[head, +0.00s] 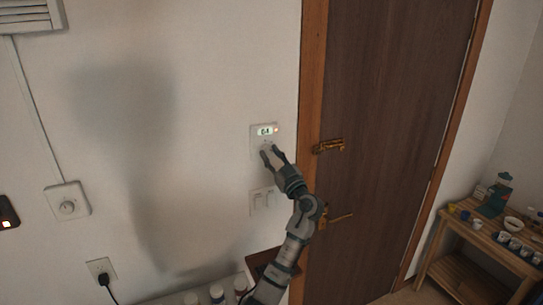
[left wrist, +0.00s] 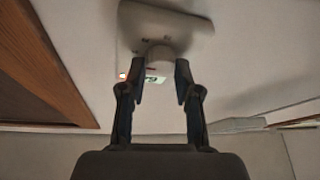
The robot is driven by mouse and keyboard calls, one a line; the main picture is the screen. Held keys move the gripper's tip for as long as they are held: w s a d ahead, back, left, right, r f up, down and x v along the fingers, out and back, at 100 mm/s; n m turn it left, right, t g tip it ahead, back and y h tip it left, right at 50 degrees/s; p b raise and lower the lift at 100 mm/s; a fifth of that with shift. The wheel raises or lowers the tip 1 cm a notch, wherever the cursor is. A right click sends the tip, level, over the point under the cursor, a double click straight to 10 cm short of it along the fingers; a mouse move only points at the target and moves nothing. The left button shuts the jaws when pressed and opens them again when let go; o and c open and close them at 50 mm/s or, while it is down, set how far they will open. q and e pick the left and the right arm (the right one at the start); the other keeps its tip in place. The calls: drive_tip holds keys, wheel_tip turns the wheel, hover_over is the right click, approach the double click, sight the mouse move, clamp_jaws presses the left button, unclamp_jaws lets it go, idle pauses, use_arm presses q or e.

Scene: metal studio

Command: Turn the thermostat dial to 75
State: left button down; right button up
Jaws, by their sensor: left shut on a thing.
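The thermostat (head: 255,134) is a pale plate on the wall left of the door, with a small lit green display (head: 265,131) at its top. The digits look like 64 but are too small to be sure. My left gripper (head: 270,152) reaches up to the lower part of the plate. The display also shows there, upside down and partly hidden. My right gripper is not in view.
A double switch plate (head: 262,201) is just below the thermostat. The brown door (head: 395,110) with brass handle and latch is to the right. Another knob plate (head: 67,206) and a socket (head: 101,268) are on the left wall. A wooden shelf (head: 462,235) with cups stands at right.

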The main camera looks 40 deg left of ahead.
use_arm(q)
drive_tip(key=shift+w+a, duration=0.1)
drive_tip(key=shift+a, duration=0.05)
drive_tip(key=shift+m, duration=0.3)
drive_tip(key=m+t, duration=0.1)
drive_tip(key=m, duration=0.1)
drive_tip(key=shift+m+b, duration=0.3)
drive_tip(key=m+t+h, duration=0.1)
drive_tip(key=m+t, duration=0.1)
drive_tip(key=shift+m, duration=0.3)
drive_tip(key=m, duration=0.1)
drive_tip(key=m+t+p, duration=0.1)
drive_tip(key=shift+s+r+m+h, duration=0.1)
drive_tip(key=shift+s+m+h, duration=0.1)
drive_tip(key=shift+m+h, duration=0.15)
drive_tip(key=m+t+h+p, duration=0.1)
drive_tip(key=m+p, duration=0.3)
drive_tip(key=m+t+h+p, duration=0.1)
drive_tip(key=m+h+p, duration=0.1)
drive_tip(key=m+p, duration=0.2)
drive_tip(key=m+t+h+p, duration=0.2)
drive_tip(key=m+p, duration=0.2)
drive_tip(key=shift+s+a+r+m, duration=0.25)
drive_tip(key=shift+m, duration=0.1)
drive_tip(key=shift+f+m+h+p, duration=0.1)
drive_tip(key=shift+m+h+p, duration=0.25)
drive_tip(key=shift+m+p, duration=0.35)
drive_tip(key=shift+f+m+h+p, duration=0.1)
drive_tip(key=shift+m+h+p, duration=0.3)
drive_tip(key=shift+m, duration=0.5)
